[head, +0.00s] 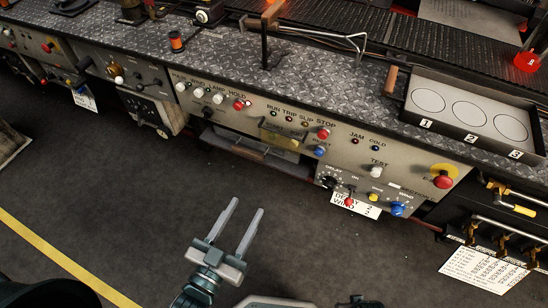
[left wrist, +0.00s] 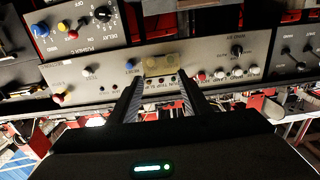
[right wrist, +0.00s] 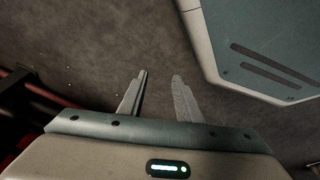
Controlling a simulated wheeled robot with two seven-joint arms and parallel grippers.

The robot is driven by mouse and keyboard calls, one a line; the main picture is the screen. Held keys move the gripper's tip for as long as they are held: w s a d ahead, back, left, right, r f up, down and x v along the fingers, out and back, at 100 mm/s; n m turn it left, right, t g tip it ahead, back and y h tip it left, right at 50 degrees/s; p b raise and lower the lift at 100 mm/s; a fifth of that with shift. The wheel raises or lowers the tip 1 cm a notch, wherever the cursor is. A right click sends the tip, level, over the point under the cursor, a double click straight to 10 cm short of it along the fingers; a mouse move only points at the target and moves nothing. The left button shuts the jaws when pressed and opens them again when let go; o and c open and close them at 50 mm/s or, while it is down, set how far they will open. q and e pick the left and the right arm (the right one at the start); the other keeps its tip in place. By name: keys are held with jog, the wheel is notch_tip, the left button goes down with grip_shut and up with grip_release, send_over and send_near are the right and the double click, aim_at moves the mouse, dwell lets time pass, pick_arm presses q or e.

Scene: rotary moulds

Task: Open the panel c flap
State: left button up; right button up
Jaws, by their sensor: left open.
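A translucent yellowish flap (head: 283,135) is on the long beige control panel (head: 345,160), beneath the row of lamps marked RUN, TRIP and SLIP. It appears to lie down over the controls behind it. It also shows in the left wrist view (left wrist: 160,65), beyond my fingertips. My left gripper (head: 249,206) is open and empty, in front of and below the panel, apart from the flap. In the left wrist view its two fingers (left wrist: 161,80) point at the flap's area. My right gripper (right wrist: 159,76) is open and empty over the dark floor.
Red and blue buttons (head: 322,134) sit right beside the flap. A recessed tray (head: 255,150) is below it. A yellow-ringed red button (head: 444,180) is farther right. A metal-plate bench top (head: 230,62) runs above. The floor (head: 130,190) in front is clear.

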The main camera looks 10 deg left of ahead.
pick_arm(q)
jog(key=p, duration=0.1)
send_near(279, 144)
jog(key=f, duration=0.2)
jog(key=x, duration=0.6)
jog(key=shift+d, duration=0.15)
jog(key=shift+p, duration=0.3)
grip_shut()
pick_arm(e)
jog(key=s+f, duration=0.1)
jog(key=f, duration=0.1)
jog(key=shift+s+d+f, duration=0.1)
jog(key=shift+s+f, duration=0.25)
jog(key=shift+f, duration=0.05)
